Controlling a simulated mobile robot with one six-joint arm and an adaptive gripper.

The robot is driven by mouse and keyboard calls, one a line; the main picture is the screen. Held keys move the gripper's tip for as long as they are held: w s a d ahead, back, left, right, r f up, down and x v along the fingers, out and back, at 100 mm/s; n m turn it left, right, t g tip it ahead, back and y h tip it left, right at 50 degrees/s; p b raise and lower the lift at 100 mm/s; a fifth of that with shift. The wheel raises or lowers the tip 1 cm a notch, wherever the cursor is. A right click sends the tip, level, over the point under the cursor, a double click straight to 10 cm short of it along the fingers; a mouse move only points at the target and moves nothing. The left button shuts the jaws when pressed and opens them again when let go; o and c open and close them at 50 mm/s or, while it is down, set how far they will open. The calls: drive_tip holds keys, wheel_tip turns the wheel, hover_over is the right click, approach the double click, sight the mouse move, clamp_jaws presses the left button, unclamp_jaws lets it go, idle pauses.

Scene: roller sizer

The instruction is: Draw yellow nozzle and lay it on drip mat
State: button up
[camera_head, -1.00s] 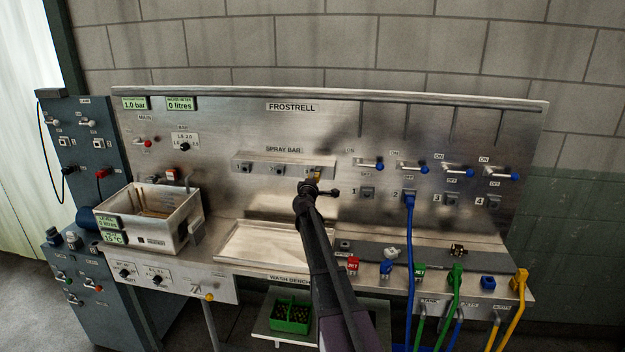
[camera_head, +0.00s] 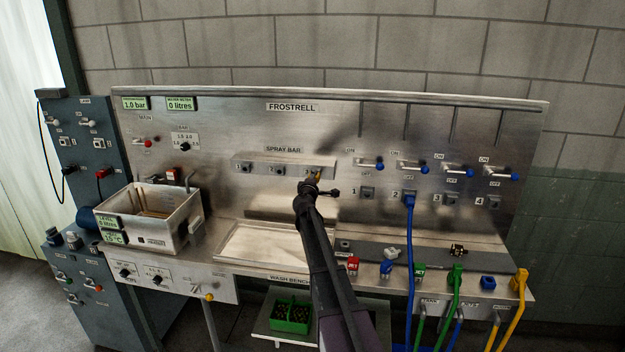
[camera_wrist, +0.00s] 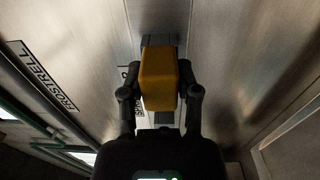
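The yellow nozzle (camera_wrist: 159,80) is a blocky yellow piece between the two fingers of my gripper (camera_wrist: 160,82) in the wrist view. The finger pads lie against its two sides, so my gripper is shut on it. In the head view my gripper (camera_head: 312,184) is at the right end of the spray bar, by outlet 3, with a little of the nozzle (camera_head: 318,175) showing. I cannot tell whether the nozzle is still seated in the outlet. A dark grey strip (camera_head: 425,257), probably the drip mat, lies on the bench to the right.
A pale wash tray (camera_head: 262,243) is below the spray bar (camera_head: 245,167). A white basin (camera_head: 150,217) stands at the left. Small coloured fittings and a blue hose (camera_head: 410,250) occupy the right of the bench. Blue-tipped levers line the panel above.

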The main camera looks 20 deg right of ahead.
clamp_jaws()
drive_tip(key=shift+s+a, duration=0.1)
drive_tip(key=shift+s, duration=0.05)
drive_tip(key=shift+s+a, duration=0.25)
drive_tip(key=shift+s, duration=0.2)
drive_tip(key=shift+a, duration=0.1)
drive_tip(key=shift+s+a, duration=0.15)
drive_tip(key=shift+s, duration=0.2)
drive_tip(key=shift+s+a, duration=0.4)
drive_tip(key=shift+s, duration=0.2)
drive_tip(key=shift+s+a, duration=0.25)
drive_tip(key=shift+s, duration=0.05)
drive_tip(key=shift+s+a, duration=0.2)
drive_tip(key=shift+s, duration=0.05)
